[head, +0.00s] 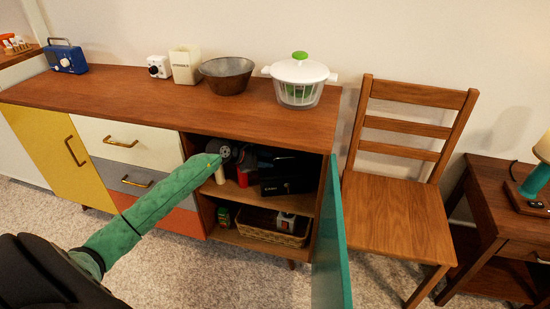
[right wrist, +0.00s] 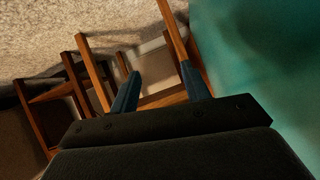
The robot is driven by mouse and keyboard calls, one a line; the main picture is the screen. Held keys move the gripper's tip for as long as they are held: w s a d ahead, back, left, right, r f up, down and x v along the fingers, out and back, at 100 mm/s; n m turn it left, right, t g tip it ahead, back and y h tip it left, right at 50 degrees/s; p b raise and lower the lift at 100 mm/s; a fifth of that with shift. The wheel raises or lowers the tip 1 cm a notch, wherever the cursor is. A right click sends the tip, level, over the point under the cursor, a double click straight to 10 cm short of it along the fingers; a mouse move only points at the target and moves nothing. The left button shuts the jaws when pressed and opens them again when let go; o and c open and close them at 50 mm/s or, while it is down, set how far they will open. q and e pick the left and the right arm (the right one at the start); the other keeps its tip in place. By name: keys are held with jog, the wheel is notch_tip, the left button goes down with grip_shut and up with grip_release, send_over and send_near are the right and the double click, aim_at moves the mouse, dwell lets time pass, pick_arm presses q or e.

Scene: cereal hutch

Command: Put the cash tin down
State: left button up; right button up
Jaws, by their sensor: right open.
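The cash tin appears to be the black box (head: 287,175) on the upper shelf inside the open cabinet bay in the head view. Its front has a small pale mark. The tip is apart from the black box in the picture. I cannot tell whether this gripper is open or shut. My right gripper (right wrist: 161,71) shows in the right wrist view with its two blue fingers apart and nothing between them.
The teal door (head: 331,245) stands open at the bay's right side, beside a wooden chair (head: 398,215). A wicker basket (head: 262,229) sits below. A salad spinner (head: 299,80) and a bowl (head: 227,77) stand on top.

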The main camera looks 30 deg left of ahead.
pick_arm(q)
jog(key=s+a, duration=0.4)
jog(key=s, duration=0.2)
pick_arm(e)
jog(key=shift+w+r+t, duration=0.3)
jog(key=shift+w+r, duration=0.4)
jog(key=shift+r, duration=0.35)
jog(key=shift+s, duration=0.1)
jog(key=shift+s+a+f, duration=0.1)
jog(key=shift+s+f, duration=0.1)
jog(key=shift+s, duration=0.05)
